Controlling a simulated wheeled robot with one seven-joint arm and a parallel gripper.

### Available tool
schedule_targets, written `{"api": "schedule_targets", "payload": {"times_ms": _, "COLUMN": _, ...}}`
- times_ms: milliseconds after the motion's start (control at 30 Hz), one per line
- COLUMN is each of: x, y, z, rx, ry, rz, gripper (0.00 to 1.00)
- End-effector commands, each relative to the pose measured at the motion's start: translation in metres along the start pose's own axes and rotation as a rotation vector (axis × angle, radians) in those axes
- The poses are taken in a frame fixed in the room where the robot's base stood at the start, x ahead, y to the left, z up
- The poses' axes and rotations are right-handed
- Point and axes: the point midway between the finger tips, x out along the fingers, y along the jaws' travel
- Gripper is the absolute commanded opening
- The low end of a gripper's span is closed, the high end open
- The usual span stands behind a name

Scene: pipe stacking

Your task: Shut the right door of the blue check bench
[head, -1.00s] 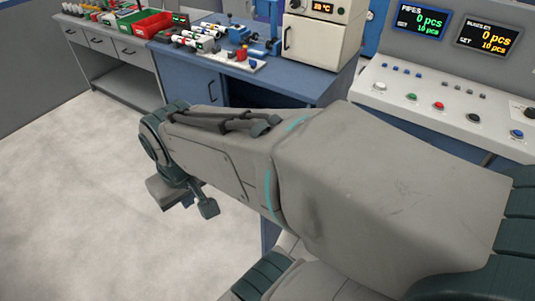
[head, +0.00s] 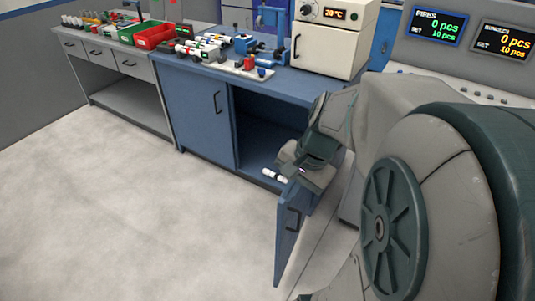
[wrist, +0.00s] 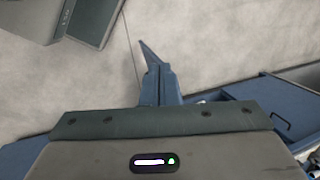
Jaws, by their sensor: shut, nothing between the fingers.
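The blue check bench (head: 192,105) stands beyond my arm in the head view. Its left door, with a dark handle, is closed. Its right door (head: 287,240) stands open, swung out toward me, leaving the right compartment (head: 257,130) dark and exposed. My gripper (head: 292,165) is by the upper part of this door, shut and empty; its fingertips are hard to make out and I cannot tell whether it touches the door.
A small white pipe with dark bands (head: 274,175) shows near the compartment's foot, close to my gripper. A grey bench (head: 130,95) stands at left, a console with displays (head: 465,40) at right. An oven (head: 328,45) stands on the blue bench. The left floor is clear.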

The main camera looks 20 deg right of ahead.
Motion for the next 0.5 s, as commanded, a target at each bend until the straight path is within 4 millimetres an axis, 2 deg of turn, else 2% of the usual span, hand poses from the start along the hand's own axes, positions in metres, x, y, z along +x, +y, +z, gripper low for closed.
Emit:
{"api": "schedule_targets", "payload": {"times_ms": 33, "x": 0.026, "y": 0.013, "z": -0.022, "rx": 0.167, "ry": -0.038, "rz": -0.036, "gripper": 0.0}}
{"api": "schedule_targets", "payload": {"times_ms": 200, "x": 0.059, "y": 0.041, "z": -0.082, "rx": 0.676, "ry": -0.166, "rz": -0.18, "gripper": 0.0}}
{"api": "schedule_targets", "payload": {"times_ms": 400, "x": 0.08, "y": 0.079, "z": -0.14, "rx": 1.114, "ry": -0.287, "rz": -0.338, "gripper": 0.0}}
{"api": "schedule_targets", "payload": {"times_ms": 500, "x": 0.085, "y": 0.093, "z": -0.158, "rx": 1.238, "ry": -0.327, "rz": -0.39, "gripper": 0.0}}
